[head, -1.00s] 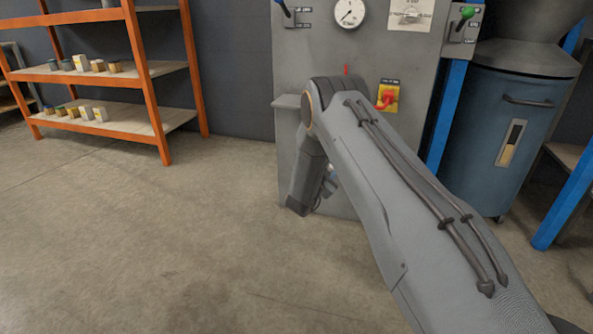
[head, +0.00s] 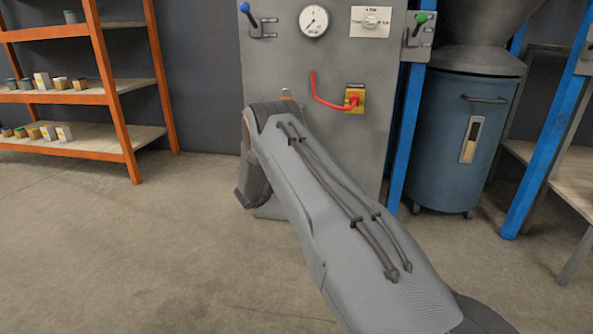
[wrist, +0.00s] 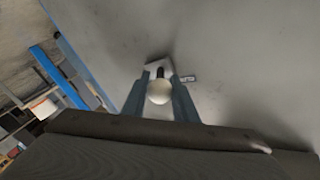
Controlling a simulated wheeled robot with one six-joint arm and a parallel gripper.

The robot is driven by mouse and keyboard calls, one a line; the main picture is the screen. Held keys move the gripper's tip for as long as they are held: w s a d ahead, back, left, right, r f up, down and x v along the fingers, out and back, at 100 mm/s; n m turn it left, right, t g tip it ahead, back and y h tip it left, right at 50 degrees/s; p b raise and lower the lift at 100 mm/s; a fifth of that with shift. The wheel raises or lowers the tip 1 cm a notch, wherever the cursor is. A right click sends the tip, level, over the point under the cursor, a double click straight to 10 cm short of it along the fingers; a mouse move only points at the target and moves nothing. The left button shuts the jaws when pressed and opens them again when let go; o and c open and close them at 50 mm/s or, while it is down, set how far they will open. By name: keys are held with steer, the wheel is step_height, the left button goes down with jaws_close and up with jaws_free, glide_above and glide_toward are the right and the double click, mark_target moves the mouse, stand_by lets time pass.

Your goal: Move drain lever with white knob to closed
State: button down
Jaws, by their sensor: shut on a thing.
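In the wrist view, the white knob (wrist: 158,93) of the drain lever is round and pale, on a short dark stem against a grey panel. My gripper (wrist: 160,80) has its two blue-grey fingers on either side of the knob and is shut on it. In the head view, my arm hides the white knob and my gripper, low in front of the grey cabinet (head: 350,160).
The cabinet also bears a blue-knobbed lever (head: 245,8), a green-knobbed lever (head: 421,18), a gauge (head: 314,20) and a red handle (head: 330,104) on a yellow plate. A blue bin (head: 440,150) stands right. Orange shelving (head: 125,90) stands left. Floor at left is clear.

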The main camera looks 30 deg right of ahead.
steer(key=shift+d, duration=0.2)
steer(key=c, duration=1.4)
jaws_free()
steer(key=shift+d, duration=0.15)
steer(key=shift+c, duration=0.2)
steer(key=shift+a, duration=0.6)
steer(key=p+v, duration=0.3)
steer(key=v, duration=0.4)
steer(key=shift+p, duration=0.3)
